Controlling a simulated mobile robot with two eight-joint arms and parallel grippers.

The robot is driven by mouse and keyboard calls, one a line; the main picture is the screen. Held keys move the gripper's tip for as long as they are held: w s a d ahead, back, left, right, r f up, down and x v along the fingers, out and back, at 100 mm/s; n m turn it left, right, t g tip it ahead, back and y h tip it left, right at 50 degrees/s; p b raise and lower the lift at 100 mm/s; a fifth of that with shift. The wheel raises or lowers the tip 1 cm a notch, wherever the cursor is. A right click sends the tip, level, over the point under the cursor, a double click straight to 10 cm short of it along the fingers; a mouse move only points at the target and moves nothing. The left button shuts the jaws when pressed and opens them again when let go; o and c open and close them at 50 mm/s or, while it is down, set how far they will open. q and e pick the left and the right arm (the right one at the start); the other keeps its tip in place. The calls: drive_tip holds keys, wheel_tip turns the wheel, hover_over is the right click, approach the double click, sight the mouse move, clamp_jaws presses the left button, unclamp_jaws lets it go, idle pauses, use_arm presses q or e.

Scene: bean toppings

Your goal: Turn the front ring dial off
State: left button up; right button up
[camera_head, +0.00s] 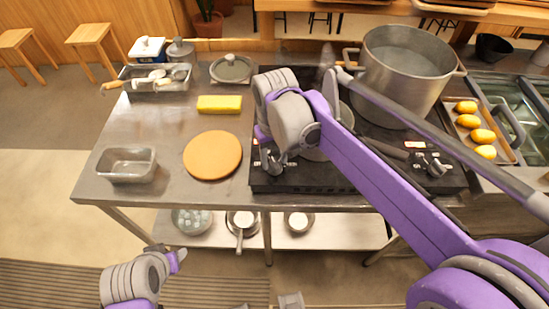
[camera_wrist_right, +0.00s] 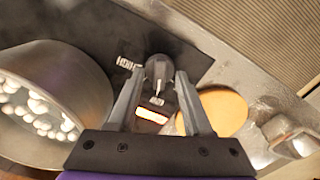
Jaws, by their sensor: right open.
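In the right wrist view a dark ring dial (camera_wrist_right: 158,72) stands on the black stove front, with a white mark on its near end. My right gripper (camera_wrist_right: 160,78) is open, its two fingers on either side of the dial; I cannot tell whether they touch it. In the head view my right gripper (camera_head: 272,162) is at the stove's left front corner, partly hidden by its own wrist. A second dial (camera_head: 437,168) sits at the stove's right front. My left arm is low at the lower left, its fingers not clearly seen.
A pan of white beans (camera_wrist_right: 38,105) stands beside the right gripper. A large pot (camera_head: 408,65) is on the stove's back right. A round board (camera_head: 212,155), yellow sponge (camera_head: 219,104) and metal tin (camera_head: 126,164) lie on the counter left. A tray (camera_head: 505,150) holds several yellow items.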

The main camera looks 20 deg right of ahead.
drive_tip(key=shift+f, duration=0.2)
drive_tip(key=shift+c, duration=0.3)
clamp_jaws()
drive_tip(key=shift+n, duration=0.5)
drive_tip(key=n, duration=0.3)
drive_tip(key=shift+n+p, duration=0.3)
drive_tip(key=n, duration=0.4)
drive_tip(key=shift+n, duration=0.3)
